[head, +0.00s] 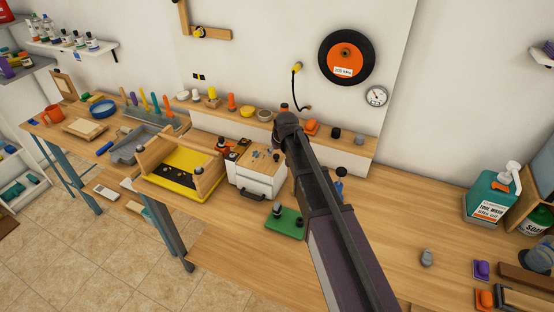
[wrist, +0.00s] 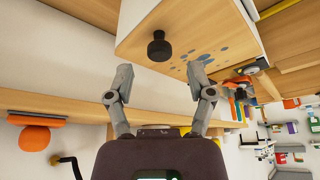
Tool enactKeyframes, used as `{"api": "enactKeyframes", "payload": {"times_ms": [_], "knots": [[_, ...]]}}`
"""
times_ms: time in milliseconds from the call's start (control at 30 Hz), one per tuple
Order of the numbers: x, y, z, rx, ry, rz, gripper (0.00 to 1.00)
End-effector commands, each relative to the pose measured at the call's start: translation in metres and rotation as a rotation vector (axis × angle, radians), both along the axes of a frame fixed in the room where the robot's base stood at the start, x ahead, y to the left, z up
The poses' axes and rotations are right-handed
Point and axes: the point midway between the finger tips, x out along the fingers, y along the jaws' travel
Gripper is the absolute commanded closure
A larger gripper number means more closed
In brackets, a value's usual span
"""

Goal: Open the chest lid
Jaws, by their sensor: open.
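The chest (head: 262,184) is a small white box with a dark front handle, standing on the workbench left of my arm. Its wooden lid (head: 252,161) lies shut on top and bears blue dots and a small black knob (head: 277,157). In the wrist view the lid (wrist: 207,32) fills the top middle, with the black knob (wrist: 160,48) standing out from it. My gripper (wrist: 160,84) is open and empty, its two fingers apart. The knob shows between and beyond the fingertips, with no contact visible. In the head view my arm hides the gripper.
A wooden tray with a yellow base (head: 185,172) stands left of the chest, with an orange and black item (head: 226,147) close behind. A green block (head: 286,222) lies in front. A shelf with small objects runs behind. Bench to the right is mostly clear.

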Motion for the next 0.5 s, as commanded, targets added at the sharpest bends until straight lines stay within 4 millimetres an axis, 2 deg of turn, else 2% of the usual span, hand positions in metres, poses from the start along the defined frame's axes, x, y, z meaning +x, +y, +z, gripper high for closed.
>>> {"api": "enactKeyframes", "payload": {"times_ms": [33, 200, 500], "knots": [[0.002, 0.001, -0.008, 0.000, 0.000, 0.000, 0.31], [0.006, 0.003, -0.018, 0.000, 0.000, 0.000, 0.31], [0.009, 0.004, -0.024, 0.000, 0.000, 0.000, 0.31]]}}
